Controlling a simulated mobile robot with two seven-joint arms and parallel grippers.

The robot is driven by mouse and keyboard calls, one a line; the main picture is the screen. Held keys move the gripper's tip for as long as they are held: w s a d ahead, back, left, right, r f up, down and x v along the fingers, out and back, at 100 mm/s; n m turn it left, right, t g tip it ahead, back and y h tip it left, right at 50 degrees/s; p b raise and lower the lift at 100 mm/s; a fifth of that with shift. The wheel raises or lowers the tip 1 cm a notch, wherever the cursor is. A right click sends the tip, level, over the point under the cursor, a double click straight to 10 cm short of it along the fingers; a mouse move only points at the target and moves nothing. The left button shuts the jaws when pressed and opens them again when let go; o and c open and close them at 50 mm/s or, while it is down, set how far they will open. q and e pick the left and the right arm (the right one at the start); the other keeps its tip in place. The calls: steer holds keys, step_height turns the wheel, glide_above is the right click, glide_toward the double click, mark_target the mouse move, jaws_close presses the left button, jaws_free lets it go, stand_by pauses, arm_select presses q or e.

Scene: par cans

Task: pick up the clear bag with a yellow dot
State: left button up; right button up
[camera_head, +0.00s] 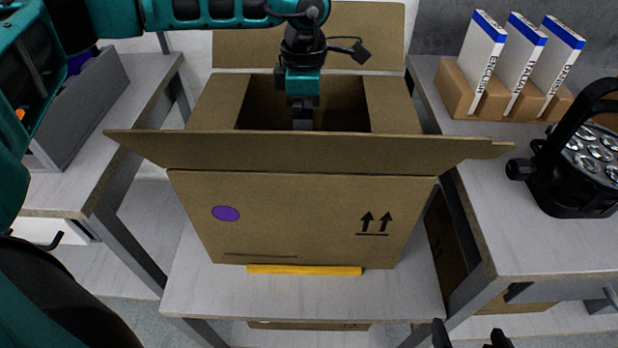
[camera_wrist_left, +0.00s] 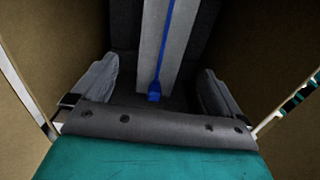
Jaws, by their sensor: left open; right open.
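No clear bag with a yellow dot can be made out in either view. My left gripper (camera_head: 302,116) points down into an open cardboard box (camera_head: 300,222), and the front flap hides its tips. In the left wrist view the left gripper (camera_wrist_left: 156,90) is open, its two grey fingers wide apart inside the box. A blue strip (camera_wrist_left: 162,50) on a pale grey panel shows beyond and between the fingers; I cannot tell what it belongs to. My right gripper (camera_head: 471,335) is open and empty at the bottom edge of the head view.
The box stands on a grey table (camera_head: 300,294) with a yellow strip (camera_head: 305,270) at its front base. On the right table are a brown holder (camera_head: 492,101) with white blue-topped booklets and a black lamp (camera_head: 585,160). A grey bin (camera_head: 88,105) stands left.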

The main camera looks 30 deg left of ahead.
arm_select(q)
step_height(320, 180, down, 5)
steer(key=f, duration=0.1)
steer(key=f+b, duration=0.1)
steer(key=f, duration=0.3)
steer(key=shift+s+a+f, duration=0.1)
steer(key=shift+s+a, duration=0.05)
steer(key=shift+s, duration=0.1)
steer(key=shift+c, duration=0.5)
steer(key=c, duration=0.7)
steer(key=shift+c, duration=0.5)
